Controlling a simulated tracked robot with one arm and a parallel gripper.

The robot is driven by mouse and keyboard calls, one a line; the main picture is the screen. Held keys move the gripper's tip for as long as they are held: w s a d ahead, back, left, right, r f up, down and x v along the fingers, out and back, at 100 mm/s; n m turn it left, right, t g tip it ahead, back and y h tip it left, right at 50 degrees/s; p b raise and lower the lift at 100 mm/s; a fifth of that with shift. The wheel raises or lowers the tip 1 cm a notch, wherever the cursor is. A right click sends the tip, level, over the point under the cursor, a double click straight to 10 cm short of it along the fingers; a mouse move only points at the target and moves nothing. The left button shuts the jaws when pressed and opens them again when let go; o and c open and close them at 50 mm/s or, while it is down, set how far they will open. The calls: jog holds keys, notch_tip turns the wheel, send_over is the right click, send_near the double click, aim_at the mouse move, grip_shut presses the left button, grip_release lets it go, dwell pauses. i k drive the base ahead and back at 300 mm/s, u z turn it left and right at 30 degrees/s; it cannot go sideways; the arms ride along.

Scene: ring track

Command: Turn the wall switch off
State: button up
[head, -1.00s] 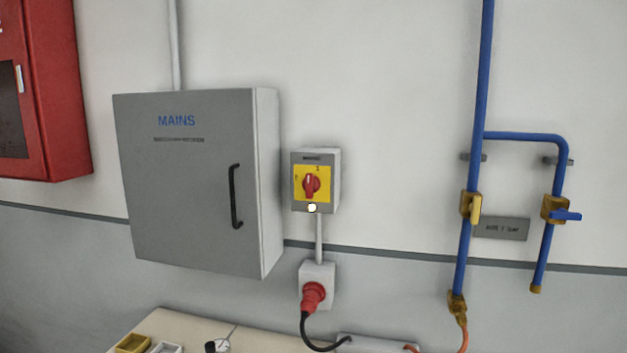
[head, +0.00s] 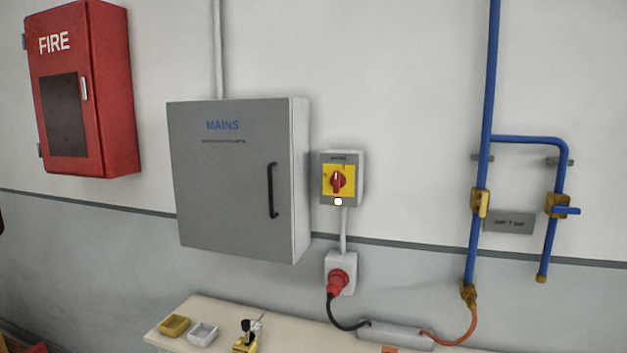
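The wall switch (head: 353,160) is a small grey box with a yellow plate and a red rotary knob (head: 338,180). It is mounted on the wall just right of the grey MAINS cabinet, near the middle of the head view. The knob's pale pointer stands roughly upright. The markings on the plate are too small to read. A small lit lamp (head: 338,201) shows whitish below the knob. My gripper is not in view, and nothing touches the switch.
The MAINS cabinet (head: 222,180) is closed. A red FIRE cabinet (head: 112,95) hangs at left. A red plug (head: 338,281) sits in a socket below the switch. Blue pipes (head: 485,90) with valves run at right. A bench (head: 285,326) below holds trays and a power strip (head: 395,336).

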aim_at(338, 180)
jog(key=u, duration=0.05)
jog(key=k, duration=0.85)
jog(key=z, duration=0.35)
jog(key=i, duration=1.35)
jog(key=u, duration=0.2)
